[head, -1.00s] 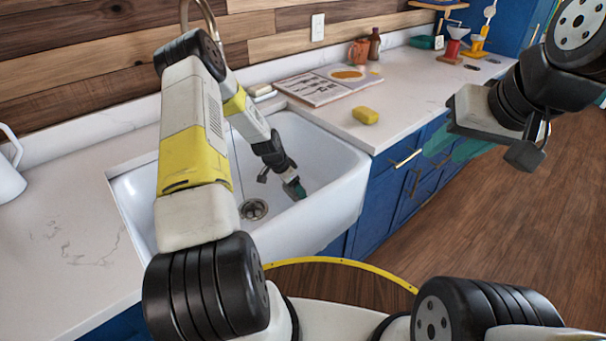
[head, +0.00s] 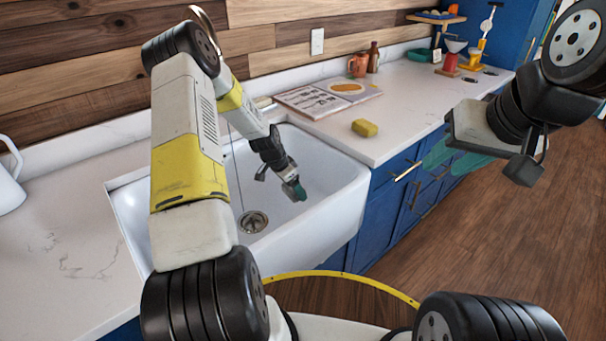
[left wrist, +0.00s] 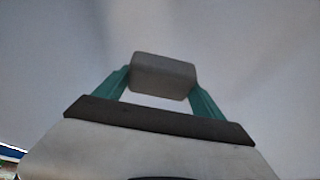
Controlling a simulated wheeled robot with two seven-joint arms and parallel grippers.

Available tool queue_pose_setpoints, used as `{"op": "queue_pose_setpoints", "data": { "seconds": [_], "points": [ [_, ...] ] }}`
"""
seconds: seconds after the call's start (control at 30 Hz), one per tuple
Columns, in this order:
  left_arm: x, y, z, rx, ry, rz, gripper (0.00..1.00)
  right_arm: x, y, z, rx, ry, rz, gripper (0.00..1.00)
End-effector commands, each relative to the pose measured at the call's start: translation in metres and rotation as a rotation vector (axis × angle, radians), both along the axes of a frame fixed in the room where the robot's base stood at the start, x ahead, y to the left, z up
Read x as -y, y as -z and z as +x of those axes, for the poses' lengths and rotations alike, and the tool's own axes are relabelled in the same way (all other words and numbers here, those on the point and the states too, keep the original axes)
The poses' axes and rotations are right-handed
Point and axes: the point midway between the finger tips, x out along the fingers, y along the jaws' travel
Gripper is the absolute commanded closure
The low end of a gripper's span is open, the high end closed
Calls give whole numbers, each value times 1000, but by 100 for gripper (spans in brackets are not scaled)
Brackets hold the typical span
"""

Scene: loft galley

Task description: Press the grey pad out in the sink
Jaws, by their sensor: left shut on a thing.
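The white sink (head: 335,185) is set in the counter, with a round drain (head: 253,222) in its floor. My left arm reaches over it, and my left gripper (head: 295,190) hangs inside the basin, to the right of the drain and above it in the picture. In the left wrist view, the grey pad (left wrist: 163,76) is held between the teal fingers of my left gripper (left wrist: 165,92). In the head view the pad is too small or hidden to make out. My right gripper (head: 458,160) is open and empty, in front of the blue cabinets.
A yellow sponge (head: 365,128) lies on the counter right of the sink. An open book (head: 318,100), an orange mug (head: 358,66) and a brown bottle (head: 373,57) are behind it. A white jug (head: 8,185) stands at the far left. The left counter is mostly clear.

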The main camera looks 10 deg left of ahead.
Motion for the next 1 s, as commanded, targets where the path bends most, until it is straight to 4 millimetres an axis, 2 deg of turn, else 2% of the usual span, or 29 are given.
{"op": "queue_pose_setpoints", "data": {
  "seconds": [0.47, 1.0],
  "points": [
    [0, 7, 0, 0, 0, 0, 53, 0, 0, 0, 0, 0, 0, 64],
    [0, 67, 0, -1, -1, -1, 53, 0, 0, 0, 0, 0, 0, 64]
  ]
}}
